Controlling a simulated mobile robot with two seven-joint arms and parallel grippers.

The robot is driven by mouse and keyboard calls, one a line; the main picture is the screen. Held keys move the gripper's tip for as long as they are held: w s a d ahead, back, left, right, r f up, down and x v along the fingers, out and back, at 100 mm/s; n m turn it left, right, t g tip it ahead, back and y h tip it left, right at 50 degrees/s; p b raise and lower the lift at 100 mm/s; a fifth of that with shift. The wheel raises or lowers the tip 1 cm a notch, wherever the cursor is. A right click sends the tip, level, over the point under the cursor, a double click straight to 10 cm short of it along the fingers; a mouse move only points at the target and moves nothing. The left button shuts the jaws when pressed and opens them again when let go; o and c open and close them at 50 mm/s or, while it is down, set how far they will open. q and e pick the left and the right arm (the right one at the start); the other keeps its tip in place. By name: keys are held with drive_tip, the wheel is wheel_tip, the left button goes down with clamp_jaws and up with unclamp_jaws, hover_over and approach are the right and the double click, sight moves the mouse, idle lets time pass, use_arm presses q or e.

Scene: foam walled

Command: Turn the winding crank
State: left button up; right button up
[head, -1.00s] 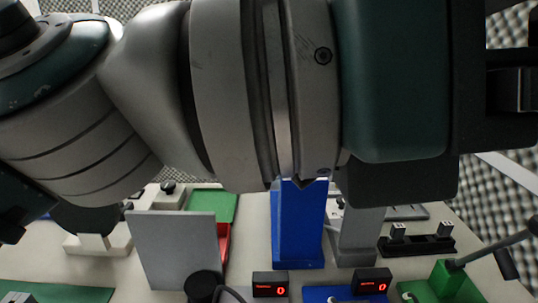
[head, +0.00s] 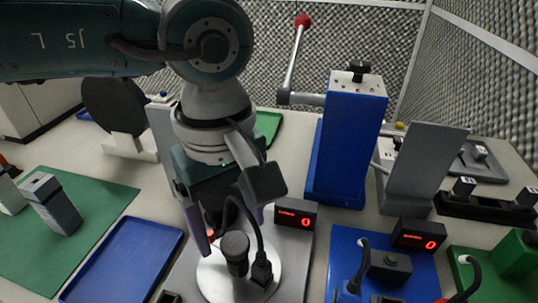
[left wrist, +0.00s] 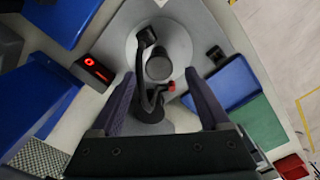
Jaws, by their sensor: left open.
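My left gripper (head: 228,236) points down, open, over a pale round disc (head: 210,278) on a grey plate. A black upright cylinder (head: 235,262) stands on the disc, with a black cable looping beside it. In the left wrist view my left gripper (left wrist: 160,76) has its fingers apart on either side of the cylinder (left wrist: 159,67) and cable; contact cannot be told. A small red part (left wrist: 170,87) shows there. At the right edge, a green housing (head: 514,256) is cut off; its crank arm is not clearly seen. My right gripper is out of view.
A blue tower (head: 345,150) carries a red-tipped lever (head: 303,22). Two displays read 0, one by the disc (head: 297,217), one on the blue plate (head: 418,236). A blue tray (head: 120,262) and green mat (head: 85,215) lie left. A grey slanted block (head: 425,160) stands right.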

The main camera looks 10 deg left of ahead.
sight(237, 256)
use_arm(q)
drive_tip(key=shift+f, duration=1.35)
clamp_jaws()
